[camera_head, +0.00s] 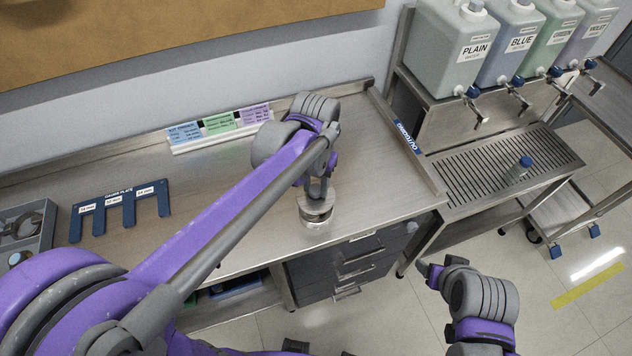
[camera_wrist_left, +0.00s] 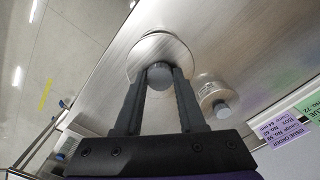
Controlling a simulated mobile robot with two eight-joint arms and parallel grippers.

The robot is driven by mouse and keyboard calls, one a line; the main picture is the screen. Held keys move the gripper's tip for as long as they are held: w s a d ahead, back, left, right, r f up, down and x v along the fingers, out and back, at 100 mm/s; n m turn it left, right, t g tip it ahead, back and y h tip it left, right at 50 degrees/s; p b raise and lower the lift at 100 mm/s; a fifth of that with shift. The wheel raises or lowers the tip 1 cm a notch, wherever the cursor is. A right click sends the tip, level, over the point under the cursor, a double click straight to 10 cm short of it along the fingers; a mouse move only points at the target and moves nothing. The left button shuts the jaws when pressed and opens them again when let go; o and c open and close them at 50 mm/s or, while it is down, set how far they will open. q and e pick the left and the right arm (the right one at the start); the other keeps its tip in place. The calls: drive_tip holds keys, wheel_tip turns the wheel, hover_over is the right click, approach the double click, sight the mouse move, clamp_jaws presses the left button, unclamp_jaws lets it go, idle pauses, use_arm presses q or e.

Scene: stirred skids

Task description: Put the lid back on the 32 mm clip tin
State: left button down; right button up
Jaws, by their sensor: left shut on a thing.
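My left gripper (camera_head: 318,192) points down over the front part of the steel bench and is shut on the knob of a round metal lid (camera_head: 312,204). The clip tin (camera_head: 318,222) is directly under the lid, its wall showing below the rim. A dark band shows between lid and tin; I cannot tell whether they touch. In the left wrist view the fingers (camera_wrist_left: 160,88) flank the grey knob of the lid (camera_wrist_left: 155,45). A smaller tin with a grey knob (camera_wrist_left: 212,92) stands beside it. My right gripper (camera_head: 428,270) hangs off the bench; its fingers are unclear.
A blue gauge plate (camera_head: 119,208) and a grey tray (camera_head: 28,232) lie at the bench's left. Coloured label cards (camera_head: 220,124) stand at the back. A raised edge marked OUTGOING (camera_head: 410,140) bounds the right side. Jugs (camera_head: 455,45) stand beyond it.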

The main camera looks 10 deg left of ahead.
sight(316, 199)
use_arm(q)
drive_tip(key=shift+f+b, duration=1.3)
drive_tip(key=shift+f, duration=1.4)
use_arm(e)
drive_tip(key=f, duration=0.1)
drive_tip(key=s+f, duration=0.1)
drive_tip(key=f, duration=0.2)
drive_tip(key=shift+s+f, duration=0.1)
drive_tip(key=shift+s, duration=0.25)
use_arm(q)
drive_tip(key=shift+f, duration=0.2)
use_arm(e)
drive_tip(key=shift+f, duration=0.25)
use_arm(q)
unclamp_jaws()
drive_tip(key=shift+r, duration=0.1)
drive_tip(key=shift+r+p, duration=1.6)
drive_tip(key=shift+r, duration=1.85)
use_arm(e)
drive_tip(key=r, duration=0.1)
drive_tip(key=w+r, duration=0.1)
drive_tip(key=r, duration=0.1)
drive_tip(key=w+r, duration=0.1)
drive_tip(key=r, duration=0.1)
drive_tip(key=shift+r, duration=0.1)
